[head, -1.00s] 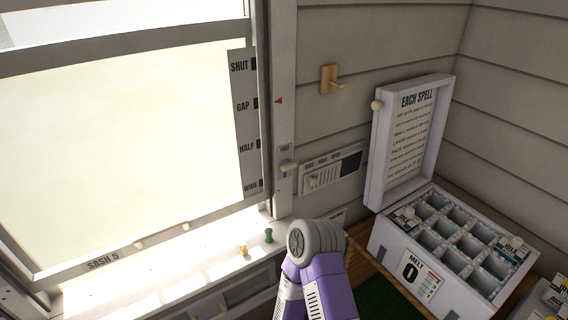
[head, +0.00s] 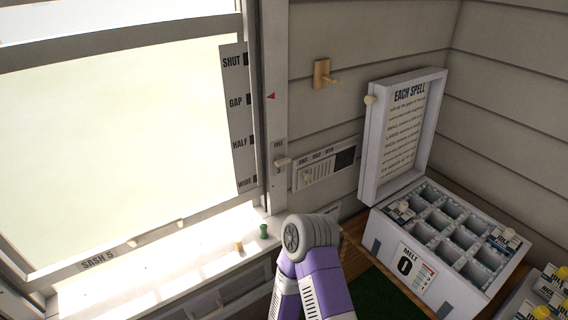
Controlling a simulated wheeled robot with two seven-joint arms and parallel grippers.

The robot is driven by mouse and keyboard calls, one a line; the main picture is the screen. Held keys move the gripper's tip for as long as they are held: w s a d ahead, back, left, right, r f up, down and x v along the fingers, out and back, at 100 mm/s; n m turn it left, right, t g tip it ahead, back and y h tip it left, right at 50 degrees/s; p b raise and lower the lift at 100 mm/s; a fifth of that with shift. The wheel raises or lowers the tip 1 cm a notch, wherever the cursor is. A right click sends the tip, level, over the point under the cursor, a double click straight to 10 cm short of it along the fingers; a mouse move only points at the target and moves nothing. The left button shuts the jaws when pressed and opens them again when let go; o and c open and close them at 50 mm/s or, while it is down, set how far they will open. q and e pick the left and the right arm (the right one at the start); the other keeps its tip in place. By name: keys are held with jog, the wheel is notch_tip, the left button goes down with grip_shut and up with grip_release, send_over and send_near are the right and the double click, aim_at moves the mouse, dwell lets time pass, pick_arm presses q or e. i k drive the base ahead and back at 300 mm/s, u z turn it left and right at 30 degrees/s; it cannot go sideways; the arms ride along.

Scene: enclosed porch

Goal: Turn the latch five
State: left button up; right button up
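The window marked SASH 5 (head: 98,262) fills the left side of the head view. A small pale latch knob (head: 284,162) sticks out sideways from the right window post, below a small label that seems to read FREE. The scale (head: 238,120) beside the sash reads SHUT, GAP, HALF and WIDE, and a red pointer (head: 271,96) is on the post level with GAP. Neither gripper is in view. One of my purple and grey arm links stands at the bottom middle, below the latch and apart from it in the picture.
A green peg (head: 264,231) and a pale peg (head: 239,247) are on the sill. A slotted panel (head: 325,168) and a brass hook (head: 324,75) are on the wall. A compartmented white box (head: 385,238) with a raised lid (head: 375,150) stands at right, with cartons (head: 548,290) near it.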

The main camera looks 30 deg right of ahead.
aim_at(280, 161)
jog(key=k, duration=0.5)
jog(key=z, duration=1.75)
jog(key=i, duration=0.95)
jog(key=u, duration=1.7)
